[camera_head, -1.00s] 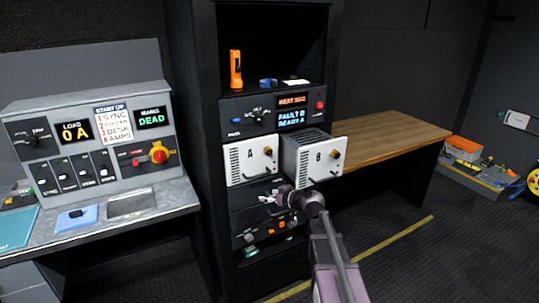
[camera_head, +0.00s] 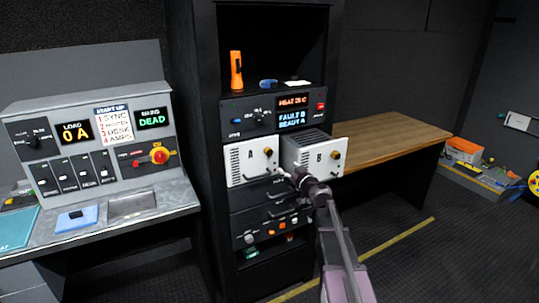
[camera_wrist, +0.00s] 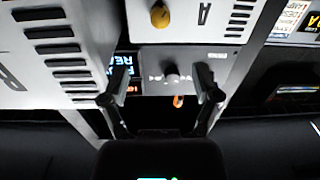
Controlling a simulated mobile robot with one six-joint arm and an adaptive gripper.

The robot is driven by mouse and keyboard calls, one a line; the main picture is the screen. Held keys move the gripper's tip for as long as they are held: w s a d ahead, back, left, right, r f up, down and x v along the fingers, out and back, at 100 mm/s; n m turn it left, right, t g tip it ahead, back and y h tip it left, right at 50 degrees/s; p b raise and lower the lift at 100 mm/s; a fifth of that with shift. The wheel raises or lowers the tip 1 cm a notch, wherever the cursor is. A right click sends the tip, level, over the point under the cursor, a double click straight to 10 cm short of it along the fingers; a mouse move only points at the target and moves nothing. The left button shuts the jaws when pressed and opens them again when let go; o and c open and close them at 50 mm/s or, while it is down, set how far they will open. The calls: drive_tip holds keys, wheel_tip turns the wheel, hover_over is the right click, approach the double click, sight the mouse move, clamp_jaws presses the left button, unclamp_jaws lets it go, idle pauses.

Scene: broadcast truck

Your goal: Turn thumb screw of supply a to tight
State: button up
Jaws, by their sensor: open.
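Supply A (camera_head: 245,170) is a white vented box marked A, seated in the rack. Its brass thumb screw (camera_head: 267,153) is at the upper right of its face; it also shows at the top of the wrist view (camera_wrist: 160,14). Supply B (camera_head: 316,160), with its own brass screw (camera_head: 335,155), sticks out of the rack to the right. My gripper (camera_head: 284,174) is open and empty, just below and right of supply A's screw and apart from it. In the wrist view its fingers (camera_wrist: 163,80) are spread, with the screw beyond them.
A control panel (camera_head: 275,112) with lit fault text is above the supplies. An orange flashlight (camera_head: 236,70) stands on the shelf over it. A drawer unit (camera_head: 265,228) with handles is below. The grey console (camera_head: 90,140) is left, the wooden table (camera_head: 395,140) right.

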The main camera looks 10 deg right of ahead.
sight(270, 154)
drive_tip(key=x, duration=1.3)
drive_tip(key=shift+w+a, duration=0.15)
drive_tip(key=shift+w, duration=0.2)
clamp_jaws()
drive_tip(key=shift+a, duration=0.25)
drive_tip(key=shift+d, duration=0.2)
